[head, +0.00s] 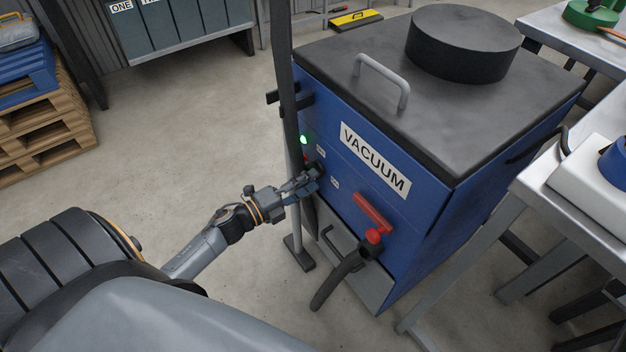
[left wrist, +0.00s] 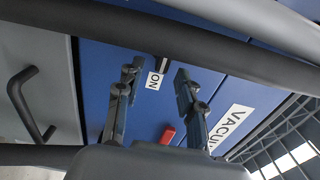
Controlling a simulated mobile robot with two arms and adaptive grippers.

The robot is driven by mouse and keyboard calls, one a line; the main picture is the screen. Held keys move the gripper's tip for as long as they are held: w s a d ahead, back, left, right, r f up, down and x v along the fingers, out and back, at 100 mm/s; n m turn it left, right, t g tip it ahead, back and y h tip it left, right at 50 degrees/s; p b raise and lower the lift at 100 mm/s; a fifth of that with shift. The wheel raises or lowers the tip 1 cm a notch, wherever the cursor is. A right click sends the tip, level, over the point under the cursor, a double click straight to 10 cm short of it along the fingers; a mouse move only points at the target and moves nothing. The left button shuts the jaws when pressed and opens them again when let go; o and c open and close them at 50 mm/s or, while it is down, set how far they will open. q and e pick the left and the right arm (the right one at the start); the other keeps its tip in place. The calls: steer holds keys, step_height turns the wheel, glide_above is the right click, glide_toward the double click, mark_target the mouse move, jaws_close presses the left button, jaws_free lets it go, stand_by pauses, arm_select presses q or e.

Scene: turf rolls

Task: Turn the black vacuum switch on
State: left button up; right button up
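The blue vacuum unit (head: 420,205) with its white VACUUM label stands at the centre right of the head view. A green light (head: 303,140) glows on its front. In the left wrist view, the small black switch (left wrist: 162,63) sits on the blue panel beside an ON label (left wrist: 153,81). My left gripper (head: 314,177) is at the front panel, over the switch area, and hides much of it in the head view. In the left wrist view the gripper (left wrist: 156,76) is open, its fingers apart on either side of the switch. I cannot tell whether they touch it. My right gripper is out of view.
A grey post (head: 288,110) stands just left of the unit's front, close to my left arm. A red handle (head: 372,213) and a black hose (head: 338,278) are lower on the front.

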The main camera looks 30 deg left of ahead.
arm_select(q)
steer(key=v, duration=1)
